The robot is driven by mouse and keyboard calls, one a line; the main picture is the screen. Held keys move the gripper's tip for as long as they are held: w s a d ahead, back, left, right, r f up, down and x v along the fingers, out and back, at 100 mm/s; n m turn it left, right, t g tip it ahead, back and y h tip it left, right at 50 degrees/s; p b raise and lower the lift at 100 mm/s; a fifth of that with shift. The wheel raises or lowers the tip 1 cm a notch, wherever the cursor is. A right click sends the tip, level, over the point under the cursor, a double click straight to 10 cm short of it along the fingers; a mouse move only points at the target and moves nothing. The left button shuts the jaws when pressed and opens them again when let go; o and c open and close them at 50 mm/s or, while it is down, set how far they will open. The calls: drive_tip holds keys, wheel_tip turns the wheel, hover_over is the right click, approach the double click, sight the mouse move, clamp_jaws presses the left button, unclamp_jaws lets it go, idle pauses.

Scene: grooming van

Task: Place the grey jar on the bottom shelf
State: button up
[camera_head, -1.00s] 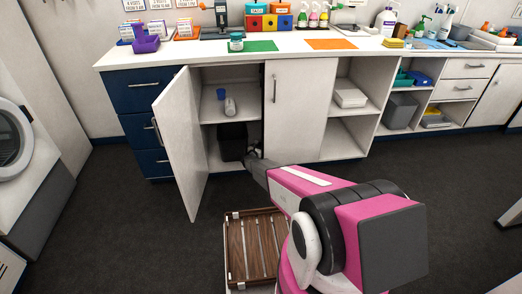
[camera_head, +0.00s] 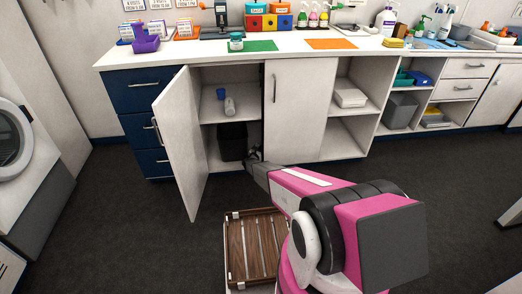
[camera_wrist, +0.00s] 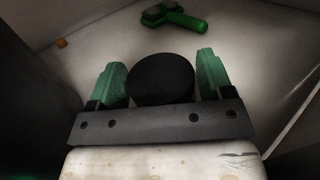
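In the wrist view a round dark lid or top (camera_wrist: 161,79), which I take for the grey jar, sits between the two green fingers of my gripper (camera_wrist: 162,76). The fingers flank it closely, with a thin gap on the right; whether they press on it is unclear. The jar's body is hidden under its top. In the head view my gripper (camera_head: 254,154) is at the front right of the open cabinet's bottom shelf (camera_head: 216,160), beside a black bin (camera_head: 232,141). The jar cannot be made out there.
The left cabinet door (camera_head: 181,140) stands open. A blue cup (camera_head: 220,94) and a pale bottle (camera_head: 229,106) are on the shelf above. In the wrist view a green tool (camera_wrist: 174,17) and a small orange item (camera_wrist: 61,43) lie on the pale surface. A slatted wooden crate (camera_head: 234,255) is on the floor.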

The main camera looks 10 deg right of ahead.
drive_tip(key=shift+r, duration=0.2)
drive_tip(key=v, duration=1.1)
drive_tip(key=shift+s+a, duration=0.15)
drive_tip(key=shift+s, duration=0.1)
drive_tip(key=s+a+r+n+g+y, duration=0.1)
drive_tip(key=s+r+n+y, duration=0.4)
drive_tip(key=r+n, duration=0.6)
drive_tip(key=s+a+r+n+g+y, duration=0.15)
drive_tip(key=s+r+n+y, duration=0.35)
drive_tip(key=r+n, duration=0.6)
drive_tip(key=s+d+r+n+g, duration=0.3)
drive_tip(key=s+r+n, duration=0.3)
drive_tip(key=s, duration=0.5)
drive_tip(key=s+d+r+n+g, duration=0.3)
drive_tip(key=s+r+n+g, duration=0.2)
drive_tip(key=s+n, duration=0.3)
drive_tip(key=s+d+r+n+g, duration=0.3)
drive_tip(key=s+r+n, duration=0.4)
drive_tip(key=s, duration=0.8)
drive_tip(key=shift+s+g+y, duration=0.3)
drive_tip(key=shift+s+g, duration=0.1)
drive_tip(key=shift+g, duration=0.15)
